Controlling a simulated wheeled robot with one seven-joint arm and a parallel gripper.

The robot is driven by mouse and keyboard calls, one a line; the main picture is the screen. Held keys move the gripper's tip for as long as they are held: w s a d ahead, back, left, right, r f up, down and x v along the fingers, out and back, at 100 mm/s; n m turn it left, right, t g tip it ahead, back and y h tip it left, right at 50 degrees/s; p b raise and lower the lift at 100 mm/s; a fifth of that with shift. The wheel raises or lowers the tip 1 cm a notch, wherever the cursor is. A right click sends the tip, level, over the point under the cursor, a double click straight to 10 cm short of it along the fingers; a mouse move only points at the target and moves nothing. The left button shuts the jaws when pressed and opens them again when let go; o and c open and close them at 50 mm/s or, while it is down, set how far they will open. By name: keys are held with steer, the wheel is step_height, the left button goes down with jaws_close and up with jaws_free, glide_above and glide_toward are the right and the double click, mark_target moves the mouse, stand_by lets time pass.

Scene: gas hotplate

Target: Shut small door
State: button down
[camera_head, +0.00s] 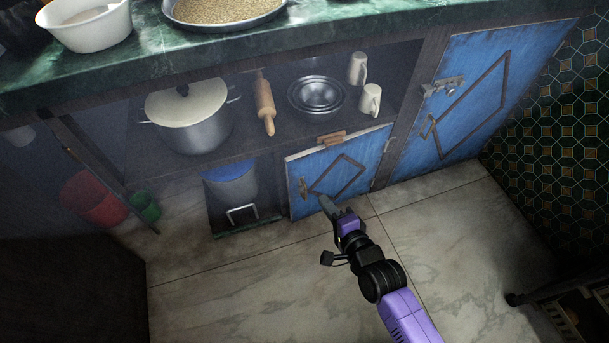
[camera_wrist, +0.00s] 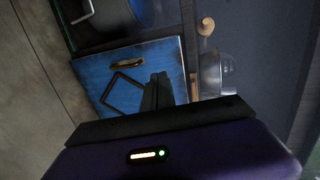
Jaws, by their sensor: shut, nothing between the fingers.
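The small blue door (camera_head: 340,170), with a dark diamond frame and a small handle (camera_head: 303,188) on its left side, stands low under the counter in the head view. It looks nearly flush with the cabinet front; whether a small gap is left at its edge I cannot tell. The door also shows in the wrist view (camera_wrist: 120,72), turned, with its handle (camera_wrist: 127,62). My gripper (camera_head: 326,202) is shut and empty, in front of the lower middle of the door. Its dark fingers (camera_wrist: 157,92) overlap the panel in the wrist view. I cannot tell whether they touch it.
A wooden piece (camera_head: 331,137) sits just above the door. A larger blue door (camera_head: 470,95) is at right. The shelf holds a pot (camera_head: 190,125), rolling pin (camera_head: 264,103) and mugs. Tiled floor (camera_head: 240,290) is clear.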

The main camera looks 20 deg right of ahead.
steer(key=b, duration=0.8)
glide_toward(300, 163)
steer(key=w+f, duration=0.2)
steer(key=w, duration=0.1)
steer(key=w+f, duration=0.2)
steer(key=shift+a, duration=0.4)
steer(key=shift+w+r, duration=0.2)
steer(key=shift+w, duration=0.4)
steer(key=w+b, duration=0.1)
steer(key=w, duration=0.2)
steer(key=shift+w+a+f+b, duration=0.1)
steer(key=shift+w+a+b, duration=0.25)
steer(key=shift+a, duration=0.05)
steer(key=shift+w+r, duration=0.25)
